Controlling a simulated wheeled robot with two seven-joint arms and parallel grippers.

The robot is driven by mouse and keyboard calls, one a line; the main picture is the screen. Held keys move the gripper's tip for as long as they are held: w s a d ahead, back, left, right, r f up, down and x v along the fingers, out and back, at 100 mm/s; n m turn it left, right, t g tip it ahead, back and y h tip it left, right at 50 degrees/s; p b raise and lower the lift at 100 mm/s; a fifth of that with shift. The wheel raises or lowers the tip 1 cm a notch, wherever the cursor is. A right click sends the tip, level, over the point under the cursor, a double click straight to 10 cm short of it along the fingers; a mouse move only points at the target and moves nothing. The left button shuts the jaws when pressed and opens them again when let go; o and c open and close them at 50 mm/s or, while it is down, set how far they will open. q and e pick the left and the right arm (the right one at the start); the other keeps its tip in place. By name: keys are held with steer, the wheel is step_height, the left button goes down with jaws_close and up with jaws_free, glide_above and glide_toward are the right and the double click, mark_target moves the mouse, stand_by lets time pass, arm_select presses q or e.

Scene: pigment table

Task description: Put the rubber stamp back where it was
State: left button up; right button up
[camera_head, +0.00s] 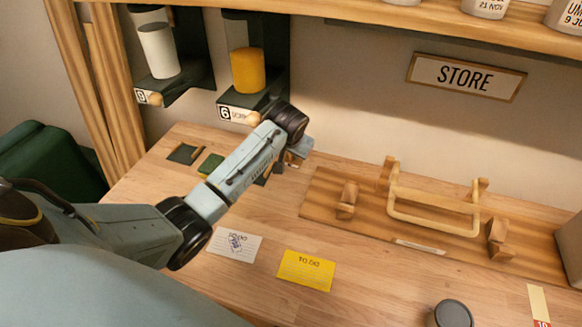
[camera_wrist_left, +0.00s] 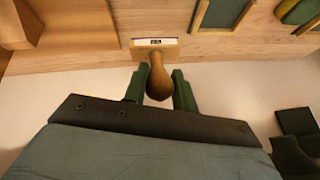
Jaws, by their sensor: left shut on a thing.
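The rubber stamp (camera_wrist_left: 159,82) shows in the left wrist view, with a round wooden handle and a wooden base carrying a white label. My left gripper (camera_wrist_left: 158,90) is shut on its handle, a green finger on each side. The base is over or on the wooden table near the wall; I cannot tell if it touches. In the head view my left forearm and wrist largely hide the gripper and stamp at the back of the table, below the number 6 bin. My right gripper is not in view.
A dark square tray (camera_head: 185,153) and a green pad (camera_head: 210,164) lie left of my wrist. A white card (camera_head: 235,245) and yellow card (camera_head: 306,270) lie in front. A wooden rack (camera_head: 320,197) stands right. The bin with yellow pigment (camera_head: 248,70) hangs above.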

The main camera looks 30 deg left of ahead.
mark_target(291, 166)
arm_select(q)
steer(key=f, duration=0.6)
steer(key=shift+s, duration=0.25)
steer(key=shift+w+f, duration=0.2)
steer(key=shift+f, duration=0.25)
steer(key=shift+f, duration=0.15)
steer(key=o, duration=0.8)
steer(key=p+v, duration=0.1)
steer(key=v, duration=1.1)
